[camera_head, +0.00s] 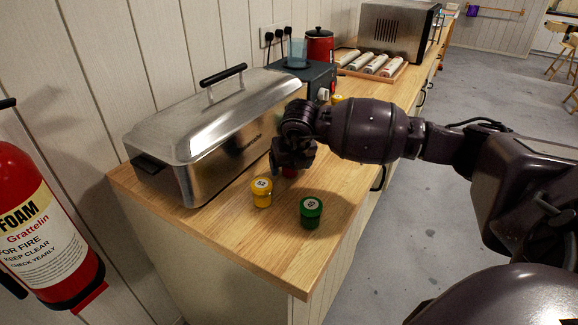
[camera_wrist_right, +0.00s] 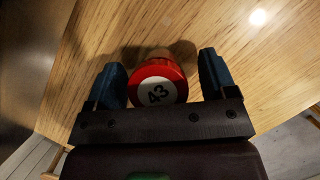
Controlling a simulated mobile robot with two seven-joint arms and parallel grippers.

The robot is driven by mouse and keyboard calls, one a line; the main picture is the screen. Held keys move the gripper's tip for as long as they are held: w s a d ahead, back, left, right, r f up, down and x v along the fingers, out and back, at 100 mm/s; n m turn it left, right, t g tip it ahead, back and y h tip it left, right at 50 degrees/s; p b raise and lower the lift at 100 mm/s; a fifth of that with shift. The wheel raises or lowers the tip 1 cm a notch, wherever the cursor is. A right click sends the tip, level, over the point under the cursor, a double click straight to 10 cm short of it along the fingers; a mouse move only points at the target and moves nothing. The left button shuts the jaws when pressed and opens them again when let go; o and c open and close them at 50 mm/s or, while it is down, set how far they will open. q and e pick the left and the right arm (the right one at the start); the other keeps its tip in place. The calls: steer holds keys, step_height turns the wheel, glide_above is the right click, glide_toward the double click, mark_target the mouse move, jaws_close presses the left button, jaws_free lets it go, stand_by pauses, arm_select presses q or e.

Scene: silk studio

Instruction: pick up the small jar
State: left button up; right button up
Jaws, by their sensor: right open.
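Several small jars stand on the wooden counter (camera_head: 237,228). A yellow-lidded jar (camera_head: 262,192) and a green-lidded jar (camera_head: 311,212) stand upright near its front end. A red-lidded jar (camera_head: 290,172) is mostly hidden under my right gripper (camera_head: 289,163). In the right wrist view the red lid (camera_wrist_right: 158,82) shows a white label reading 43. It lies between the two blue fingertips of my right gripper (camera_wrist_right: 163,78), nearer the left finger, with a gap on the right. The right gripper is open. My left gripper is not in view.
A steel lidded roaster (camera_head: 215,125) stands just left of the gripper. Behind are a device with a knob (camera_head: 312,78), a red canister (camera_head: 319,45), a tray of rolls (camera_head: 372,66) and a steel oven (camera_head: 394,30). A fire extinguisher (camera_head: 45,235) hangs at left.

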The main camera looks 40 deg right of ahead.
steer(key=shift+w+f, duration=0.1)
steer(key=shift+f, duration=0.1)
steer(key=c, duration=1)
steer(key=shift+r, duration=0.1)
